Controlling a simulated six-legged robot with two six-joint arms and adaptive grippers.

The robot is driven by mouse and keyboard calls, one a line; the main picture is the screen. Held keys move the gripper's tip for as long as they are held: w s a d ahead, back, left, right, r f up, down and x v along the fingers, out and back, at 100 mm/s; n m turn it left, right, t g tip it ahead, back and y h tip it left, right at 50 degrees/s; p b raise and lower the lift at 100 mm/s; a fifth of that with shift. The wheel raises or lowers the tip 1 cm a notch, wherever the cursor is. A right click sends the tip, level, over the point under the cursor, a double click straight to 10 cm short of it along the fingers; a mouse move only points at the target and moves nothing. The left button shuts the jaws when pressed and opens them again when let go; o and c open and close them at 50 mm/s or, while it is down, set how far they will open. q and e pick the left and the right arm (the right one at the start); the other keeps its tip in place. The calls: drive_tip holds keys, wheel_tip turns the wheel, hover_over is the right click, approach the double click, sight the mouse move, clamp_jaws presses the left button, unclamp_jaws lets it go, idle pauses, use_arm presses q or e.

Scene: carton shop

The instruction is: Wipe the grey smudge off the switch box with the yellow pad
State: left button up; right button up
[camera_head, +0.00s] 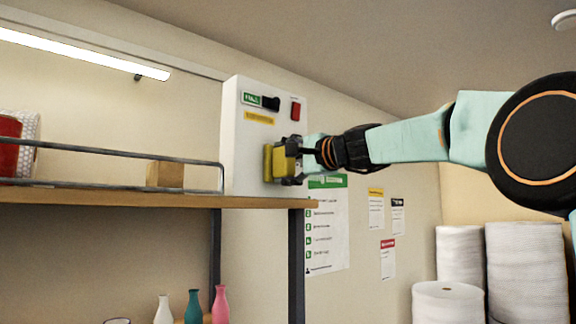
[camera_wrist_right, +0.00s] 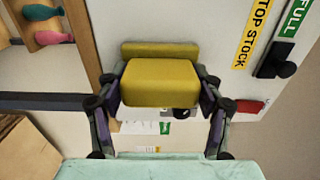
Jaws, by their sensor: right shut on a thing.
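The white switch box (camera_head: 238,140) is on the wall behind the shelf's right end. It carries a green label, a black knob, a red switch and a yellow label. My right gripper (camera_head: 288,160) is shut on the yellow pad (camera_head: 268,163) at the box's lower front. The pad also shows in the right wrist view (camera_wrist_right: 160,83), between the two fingers (camera_wrist_right: 160,90). The pad is against or very close to the box face; I cannot tell which. I see no grey smudge; the pad and gripper cover part of the face. My left gripper is not in view.
A wooden shelf (camera_head: 120,199) with a metal rail (camera_head: 110,152) runs left of the box and holds a small cardboard block (camera_head: 165,174). Bottles (camera_head: 192,305) stand below. Posters (camera_head: 328,225) hang on the wall, and white rolls (camera_head: 525,270) stand at the right.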

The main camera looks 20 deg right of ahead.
drive_tip(key=shift+s+a+b, duration=0.2)
drive_tip(key=shift+a, duration=0.4)
drive_tip(key=shift+s+a+b, duration=0.15)
drive_tip(key=shift+s+a, duration=0.05)
drive_tip(key=shift+a, duration=0.35)
drive_tip(key=shift+s+a+f+b, duration=0.1)
drive_tip(key=shift+s+a+b, duration=0.15)
drive_tip(key=shift+a+b, duration=0.35)
drive_tip(key=shift+s+a, duration=0.25)
drive_tip(key=shift+a, duration=0.6)
drive_tip(key=shift+s+a+b, duration=0.3)
drive_tip(key=shift+a+b, duration=0.05)
drive_tip(key=shift+a, duration=0.45)
drive_tip(key=shift+s+a, duration=0.15)
drive_tip(key=shift+a, duration=0.3)
drive_tip(key=shift+s, duration=0.1)
